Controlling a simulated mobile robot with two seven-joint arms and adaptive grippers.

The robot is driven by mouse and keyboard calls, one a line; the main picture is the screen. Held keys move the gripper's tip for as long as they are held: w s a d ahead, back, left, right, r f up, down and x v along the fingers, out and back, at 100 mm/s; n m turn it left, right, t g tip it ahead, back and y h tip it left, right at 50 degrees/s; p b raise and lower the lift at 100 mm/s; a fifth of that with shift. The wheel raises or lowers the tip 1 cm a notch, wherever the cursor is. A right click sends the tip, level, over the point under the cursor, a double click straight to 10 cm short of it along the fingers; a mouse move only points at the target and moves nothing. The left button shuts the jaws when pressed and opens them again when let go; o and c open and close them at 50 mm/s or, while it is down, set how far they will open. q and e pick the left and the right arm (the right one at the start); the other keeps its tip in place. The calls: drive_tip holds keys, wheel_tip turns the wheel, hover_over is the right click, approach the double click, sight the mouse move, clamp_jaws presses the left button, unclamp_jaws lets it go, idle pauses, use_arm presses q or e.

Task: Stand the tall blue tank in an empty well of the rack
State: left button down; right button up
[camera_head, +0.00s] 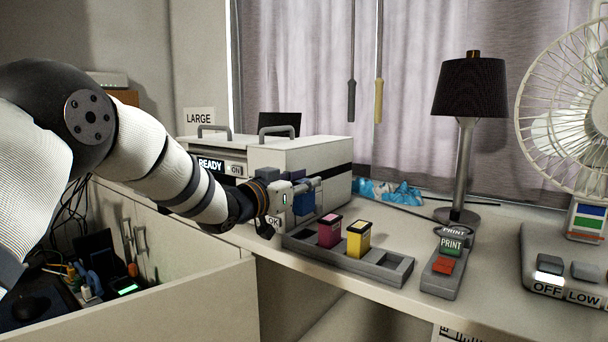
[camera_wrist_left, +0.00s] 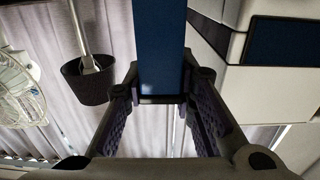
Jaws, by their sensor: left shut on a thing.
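My left gripper (camera_head: 308,187) is shut on the tall blue tank (camera_head: 303,204), close to the front of the white printer. The blue tank also fills the middle of the left wrist view (camera_wrist_left: 161,50), between the fingers (camera_wrist_left: 160,92). In the head view the tank appears above or just behind the left end of the grey rack (camera_head: 396,278); the gripper hides part of it. A magenta tank (camera_head: 329,232) and a yellow tank (camera_head: 358,241) stand in the rack's middle wells. The well at the right end looks empty, and the left end shows no tank. My right gripper is not in view.
The white printer (camera_head: 310,158) stands behind the gripper. A print button box (camera_head: 446,263) is right of the rack, with a black lamp (camera_head: 466,150) behind it. A fan (camera_head: 565,110) is at far right. Crumpled blue wrap (camera_head: 385,192) lies behind the rack.

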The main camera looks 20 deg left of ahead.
sight(304, 212)
use_arm(q)
drive_tip(key=shift+f, duration=1.9)
drive_tip(key=shift+f, duration=1.45)
idle(0.3)
drive_tip(key=c, duration=1.3)
unclamp_jaws()
drive_tip(key=v, duration=1.2)
